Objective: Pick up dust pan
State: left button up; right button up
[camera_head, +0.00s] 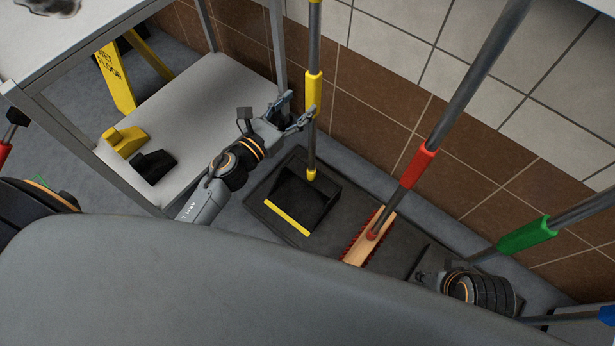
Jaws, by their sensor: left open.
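The dust pan (298,196) is black with a yellow front lip and stands on a dark mat. Its long grey handle rises toward the wall and has a yellow grip (314,88). My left gripper (301,106) is open just left of the handle, near the lower end of the yellow grip. One fingertip overlaps the handle in the picture; I cannot tell whether it touches. My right gripper (428,272) is low at the right, over the mat and away from the dust pan. Its fingers are too unclear to judge.
A broom (372,238) with a red grip stands right of the dust pan. Poles with green (526,235) and blue grips are farther right. A metal shelf (205,90) stands left, close to my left arm. The tiled wall (375,105) closes off the back.

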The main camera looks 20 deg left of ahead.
aim_at(309, 94)
pick_arm(q)
jog(key=shift+x, duration=2.7)
grip_shut()
jog(key=shift+r, duration=0.1)
